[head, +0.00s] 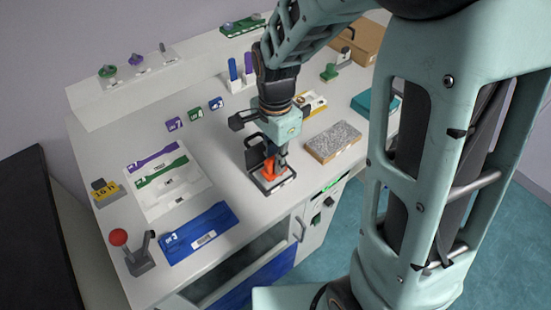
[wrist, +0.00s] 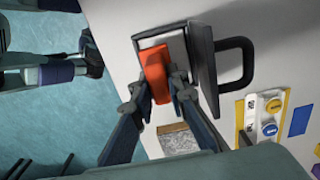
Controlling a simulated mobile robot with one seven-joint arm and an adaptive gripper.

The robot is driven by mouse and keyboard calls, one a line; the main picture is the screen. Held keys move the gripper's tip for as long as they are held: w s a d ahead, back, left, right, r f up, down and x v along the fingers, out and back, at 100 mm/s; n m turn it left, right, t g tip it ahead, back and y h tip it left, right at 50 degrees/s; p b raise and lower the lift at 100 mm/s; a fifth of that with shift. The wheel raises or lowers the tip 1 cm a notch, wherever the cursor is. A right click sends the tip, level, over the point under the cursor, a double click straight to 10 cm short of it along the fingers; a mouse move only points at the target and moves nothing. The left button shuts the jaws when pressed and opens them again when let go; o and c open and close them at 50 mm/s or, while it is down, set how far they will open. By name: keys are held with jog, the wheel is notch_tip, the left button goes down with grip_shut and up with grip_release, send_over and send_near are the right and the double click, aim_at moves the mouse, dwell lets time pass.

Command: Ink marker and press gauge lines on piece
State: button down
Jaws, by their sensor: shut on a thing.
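My gripper (head: 279,160) is shut on an orange marker (head: 269,168), which also shows between the fingers in the wrist view (wrist: 155,68). The raised lid (wrist: 202,65) stands beside the marker in the wrist view. A blue dumbbell-shaped piece on a blue card (head: 199,236) lies at the front left. Purple (head: 153,161) and green (head: 161,172) dumbbell pieces lie on a white sheet behind it.
A grey speckled block (head: 335,140) lies right of the pad. A red-knobbed lever device (head: 139,256) stands at the front left corner, with a yellow counter (head: 104,190) behind it. Small numbered tags (head: 195,113) stand mid-table. Bare tabletop lies between sheet and pad.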

jog(key=shift+s+f+b, duration=0.1)
jog(key=shift+f+b, duration=0.35)
jog(key=shift+f, duration=0.15)
dwell(1.3)
jog(key=shift+r, duration=0.15)
notch_tip(320, 180, up, 7)
jog(key=p, duration=0.5)
jog(key=shift+p, duration=0.35)
